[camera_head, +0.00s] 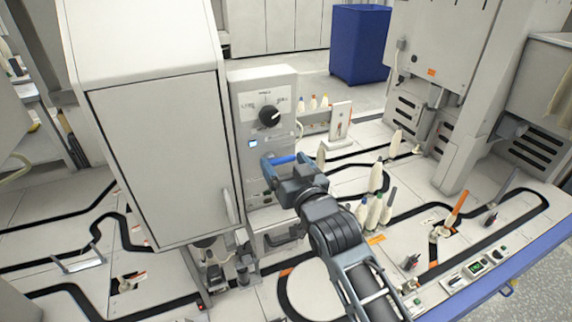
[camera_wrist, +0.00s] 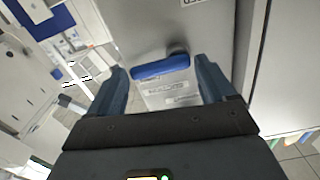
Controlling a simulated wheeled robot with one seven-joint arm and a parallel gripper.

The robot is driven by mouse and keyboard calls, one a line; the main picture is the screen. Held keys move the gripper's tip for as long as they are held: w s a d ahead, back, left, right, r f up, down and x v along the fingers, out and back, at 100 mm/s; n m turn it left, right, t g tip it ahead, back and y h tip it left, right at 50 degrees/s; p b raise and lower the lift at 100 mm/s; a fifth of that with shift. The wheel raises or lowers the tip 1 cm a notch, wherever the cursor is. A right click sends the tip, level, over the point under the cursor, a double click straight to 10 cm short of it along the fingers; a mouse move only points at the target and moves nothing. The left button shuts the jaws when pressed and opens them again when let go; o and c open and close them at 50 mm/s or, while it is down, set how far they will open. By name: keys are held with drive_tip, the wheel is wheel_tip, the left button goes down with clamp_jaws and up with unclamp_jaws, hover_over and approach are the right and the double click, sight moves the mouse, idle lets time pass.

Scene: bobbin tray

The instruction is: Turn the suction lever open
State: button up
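The suction lever (camera_wrist: 160,68) is a blue bar on a dark pivot, lying nearly level across the wrist view on a pale panel. In the head view the blue lever (camera_head: 283,159) shows at the front of the grey control box, partly hidden by my gripper. My gripper (camera_wrist: 161,78) is open and empty, with one finger beyond each end of the lever. A gap shows between each finger and the bar; I cannot tell how deep the lever sits between them. In the head view my gripper (camera_head: 286,165) is close against the box front.
The grey control box (camera_head: 283,83) carries a black dial (camera_head: 269,116) above the lever. A large white cabinet (camera_head: 160,150) stands close on its left. Several bobbins (camera_head: 374,212) stand right of my arm on the tracked table. A blue bin (camera_head: 359,45) is behind.

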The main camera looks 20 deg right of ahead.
drive_tip(key=c, duration=0.7)
drive_tip(key=shift+r+n, duration=0.15)
drive_tip(key=shift+n, duration=0.55)
drive_tip(key=o, duration=1.1)
drive_tip(key=shift+c, duration=0.2)
drive_tip(key=s, duration=0.8)
